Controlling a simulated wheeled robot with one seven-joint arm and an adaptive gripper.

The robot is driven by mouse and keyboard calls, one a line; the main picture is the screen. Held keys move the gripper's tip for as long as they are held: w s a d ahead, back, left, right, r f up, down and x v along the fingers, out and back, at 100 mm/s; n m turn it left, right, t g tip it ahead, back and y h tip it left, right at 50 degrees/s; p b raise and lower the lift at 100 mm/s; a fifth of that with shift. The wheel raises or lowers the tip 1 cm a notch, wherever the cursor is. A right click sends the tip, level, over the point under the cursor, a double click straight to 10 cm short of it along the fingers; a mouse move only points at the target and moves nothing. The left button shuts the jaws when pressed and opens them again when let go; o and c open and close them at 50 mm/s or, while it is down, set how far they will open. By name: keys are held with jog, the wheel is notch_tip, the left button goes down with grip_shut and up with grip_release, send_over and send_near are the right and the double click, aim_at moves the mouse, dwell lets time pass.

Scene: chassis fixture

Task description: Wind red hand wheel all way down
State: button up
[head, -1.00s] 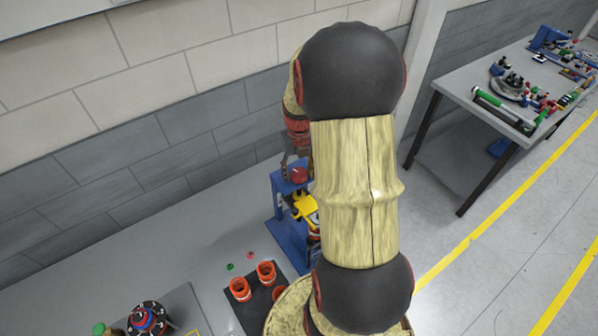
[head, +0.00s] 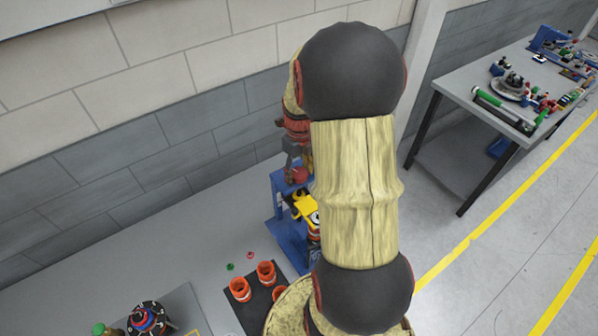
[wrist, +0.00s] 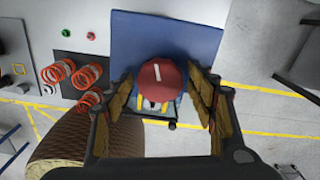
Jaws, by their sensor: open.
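The red hand wheel (wrist: 162,80) is seen from above in the wrist view, with a white mark on its top. It sits on the blue fixture (wrist: 190,40), with a yellow part showing just below it. In the head view the wheel (head: 299,175) is small and partly hidden by my arm, on the blue frame (head: 288,228) above the yellow part (head: 304,207). My gripper (wrist: 163,92) is open, its two fingers on either side of the wheel in the wrist view. Whether the fingers touch it is unclear. In the head view my gripper (head: 296,163) is just above the wheel, mostly hidden.
Orange-red springs (head: 266,273) stand on a dark mat left of the fixture. A green button (head: 230,267) and a red button (head: 250,255) lie near them. A round assembly (head: 147,318) is at lower left. Another table (head: 455,92) with parts stands at right.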

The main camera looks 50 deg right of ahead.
jog(key=n, duration=0.4)
jog(key=shift+n, duration=0.3)
jog(key=n, duration=1.5)
jog(key=shift+c, duration=0.9)
